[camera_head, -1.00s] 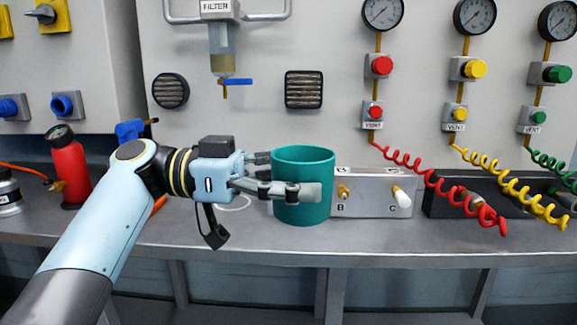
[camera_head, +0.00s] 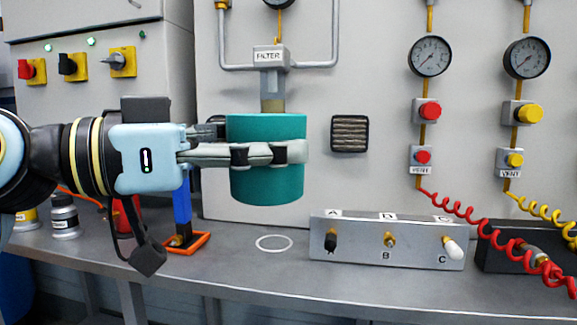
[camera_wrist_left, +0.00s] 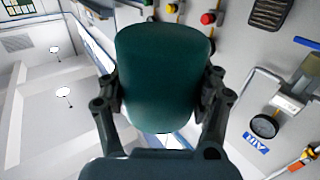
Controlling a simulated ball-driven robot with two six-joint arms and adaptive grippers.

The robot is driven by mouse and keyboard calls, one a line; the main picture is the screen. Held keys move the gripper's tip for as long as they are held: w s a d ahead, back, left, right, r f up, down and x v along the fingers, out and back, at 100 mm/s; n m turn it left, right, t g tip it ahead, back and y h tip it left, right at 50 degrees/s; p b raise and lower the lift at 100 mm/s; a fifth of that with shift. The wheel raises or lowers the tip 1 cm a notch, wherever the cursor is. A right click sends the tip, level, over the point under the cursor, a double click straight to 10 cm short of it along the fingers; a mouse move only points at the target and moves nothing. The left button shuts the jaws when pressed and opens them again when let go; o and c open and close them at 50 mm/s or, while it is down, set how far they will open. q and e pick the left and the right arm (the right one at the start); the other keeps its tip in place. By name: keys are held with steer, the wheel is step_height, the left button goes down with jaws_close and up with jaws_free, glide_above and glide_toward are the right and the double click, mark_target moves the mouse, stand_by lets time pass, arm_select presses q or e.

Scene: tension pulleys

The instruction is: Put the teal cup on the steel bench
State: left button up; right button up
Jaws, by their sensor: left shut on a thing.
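The teal cup (camera_head: 267,188) is upright in the head view, held in the air in front of the filter, above the steel bench (camera_head: 225,285). My left gripper (camera_head: 285,152) is shut on it, with a finger across its near side. In the left wrist view the cup (camera_wrist_left: 163,75) fills the middle, between the two fingers of the gripper (camera_wrist_left: 165,100). A white ring (camera_head: 273,243) is marked on the bench top, below the cup. My right gripper is in neither view.
A grey valve block (camera_head: 388,242) with A, B and C knobs stands right of the ring. A blue post on an orange base (camera_head: 187,243) stands left of it. A coiled red hose (camera_head: 480,225) hangs at the right. The bench front is clear.

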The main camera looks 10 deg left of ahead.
arm_select(q)
steer(key=w+d+f+m+g+h, duration=0.1)
steer(key=w+d+f+m+g, duration=0.2)
steer(key=f+m+g, duration=0.45)
steer(key=w+d+f+m+g+h, duration=0.1)
steer(key=w+d+f+m+g, duration=0.3)
steer(key=g, duration=0.7)
steer(key=s+a+f+n+t+h, duration=0.1)
steer(key=s+a+f+n+t, duration=0.2)
steer(key=s+a+f+t, duration=0.5)
steer(key=s+a+f+n+t, duration=0.3)
steer(key=f+n+t, duration=0.1)
steer(key=f, duration=0.7)
steer(key=w+a+r+n+t+y, duration=0.3)
steer(key=r+n+t+y, duration=0.1)
steer(key=r, duration=0.5)
steer(key=w+a+r+n+t+y, duration=0.3)
steer(key=r+n+t+y, duration=0.1)
steer(key=r+t, duration=0.3)
step_height(320, 180, up, 2)
steer(key=shift+r+n, duration=0.1)
steer(key=shift+n, duration=0.45)
